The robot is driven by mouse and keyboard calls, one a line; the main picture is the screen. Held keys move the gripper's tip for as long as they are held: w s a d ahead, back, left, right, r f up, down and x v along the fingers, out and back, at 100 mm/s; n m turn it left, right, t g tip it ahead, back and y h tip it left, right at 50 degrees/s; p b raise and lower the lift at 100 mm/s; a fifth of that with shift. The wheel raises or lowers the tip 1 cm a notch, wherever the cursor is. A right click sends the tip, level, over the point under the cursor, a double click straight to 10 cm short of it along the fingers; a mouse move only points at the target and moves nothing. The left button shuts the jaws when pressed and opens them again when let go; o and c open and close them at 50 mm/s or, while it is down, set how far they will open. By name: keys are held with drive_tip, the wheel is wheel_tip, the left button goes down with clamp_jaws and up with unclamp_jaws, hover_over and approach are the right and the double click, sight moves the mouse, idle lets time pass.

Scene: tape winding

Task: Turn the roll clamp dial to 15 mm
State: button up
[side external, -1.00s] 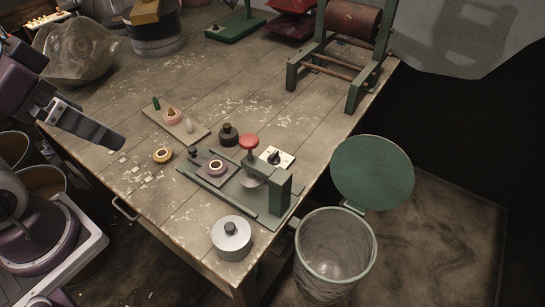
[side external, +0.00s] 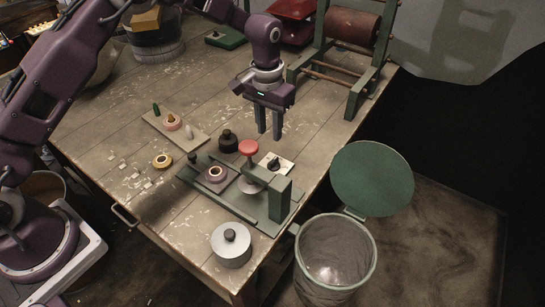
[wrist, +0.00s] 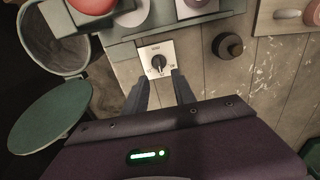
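The roll clamp dial is a black knob (side external: 273,161) on a white square plate (side external: 284,167), beside the green clamp fixture (side external: 282,197). In the wrist view the knob (wrist: 158,62) shows on its plate with small markings too fine to read, so I cannot tell its setting. My gripper (side external: 270,134) points down above the dial, apart from it. Its two fingers are spread and empty. In the wrist view the fingertips (wrist: 162,80) lie just below the plate, with the knob roughly between them in the picture.
A red-topped plunger (side external: 248,147) rises close left of the dial, and a dark knobbed weight (side external: 228,137) stands behind it. A silver canister (side external: 231,245) sits near the table's front corner. A mesh bin (side external: 335,250) with a round green lid (side external: 372,178) stands off the right edge.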

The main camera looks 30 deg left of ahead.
sight(272, 161)
drive_tip(key=f, duration=1.1)
drive_tip(key=shift+w+d, duration=0.25)
drive_tip(key=shift+w, duration=0.1)
clamp_jaws()
